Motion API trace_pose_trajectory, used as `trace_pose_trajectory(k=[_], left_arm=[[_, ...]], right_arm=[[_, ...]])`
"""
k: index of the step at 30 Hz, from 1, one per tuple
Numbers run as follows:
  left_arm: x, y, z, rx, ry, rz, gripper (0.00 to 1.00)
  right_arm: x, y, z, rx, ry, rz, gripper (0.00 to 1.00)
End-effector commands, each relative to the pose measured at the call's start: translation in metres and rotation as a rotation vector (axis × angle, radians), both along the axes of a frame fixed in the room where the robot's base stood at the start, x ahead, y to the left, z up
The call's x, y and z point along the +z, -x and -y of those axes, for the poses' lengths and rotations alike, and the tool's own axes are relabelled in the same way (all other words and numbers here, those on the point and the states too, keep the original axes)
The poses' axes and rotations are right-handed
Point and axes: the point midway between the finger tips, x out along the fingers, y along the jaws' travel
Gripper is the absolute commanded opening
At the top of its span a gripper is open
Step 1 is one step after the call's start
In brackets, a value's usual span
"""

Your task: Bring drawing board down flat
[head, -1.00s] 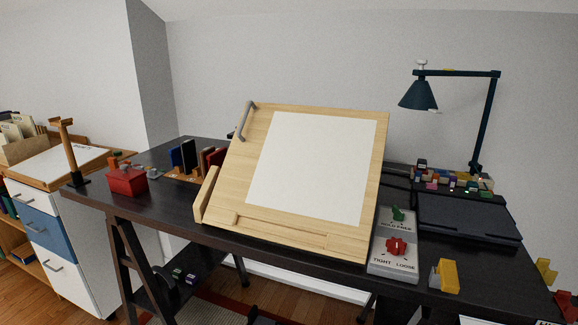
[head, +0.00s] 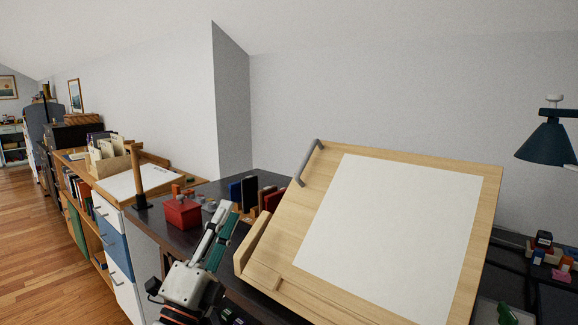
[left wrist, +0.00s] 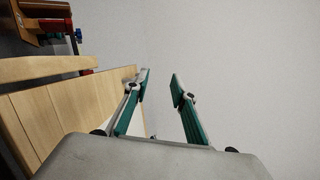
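The drawing board (head: 275,258) is light wood with a white sheet (head: 390,225) on it, and stands tilted up on the dark desk. A grey bar handle (head: 308,163) is at its upper left edge. My left gripper (head: 228,212) is raised in front of the desk, left of the board and apart from it. In the left wrist view the gripper (left wrist: 161,82) is open with nothing between its fingers, and the board's wood (left wrist: 55,110) shows to the left. The green knob (head: 507,314) is at the lower right edge; the red one is out of frame. My right gripper is not in view.
A red box (head: 182,212) and upright books (head: 243,192) stand on the desk behind my gripper. A wooden post (head: 138,180) is at the desk's left end. A blue lamp (head: 546,143) and small coloured blocks (head: 548,252) are at right. Floor is clear at left.

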Motion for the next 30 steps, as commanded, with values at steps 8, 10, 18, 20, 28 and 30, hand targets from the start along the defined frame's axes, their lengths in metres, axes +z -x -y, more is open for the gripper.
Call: trace_pose_trajectory(k=[8,10,18,20,28,30], left_arm=[[0.059,-0.021,0.108,-0.139,-0.605,0.262,0.26],[0.06,-0.035,0.121,-0.138,-0.767,0.283,0.26],[0.064,-0.099,0.109,-0.029,-1.236,0.232,0.26],[0.065,-0.108,0.103,-0.006,-1.287,0.214,0.26],[0.067,-0.128,0.103,0.024,-1.345,0.186,0.26],[0.067,-0.135,0.111,0.023,-1.344,0.187,0.26]], right_arm=[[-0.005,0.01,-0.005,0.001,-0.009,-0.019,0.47],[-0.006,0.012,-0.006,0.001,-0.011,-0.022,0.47],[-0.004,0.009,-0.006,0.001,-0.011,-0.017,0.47],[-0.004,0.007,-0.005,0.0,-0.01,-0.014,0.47],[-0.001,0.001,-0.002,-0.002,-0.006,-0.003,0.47],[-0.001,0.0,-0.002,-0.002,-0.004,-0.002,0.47]])
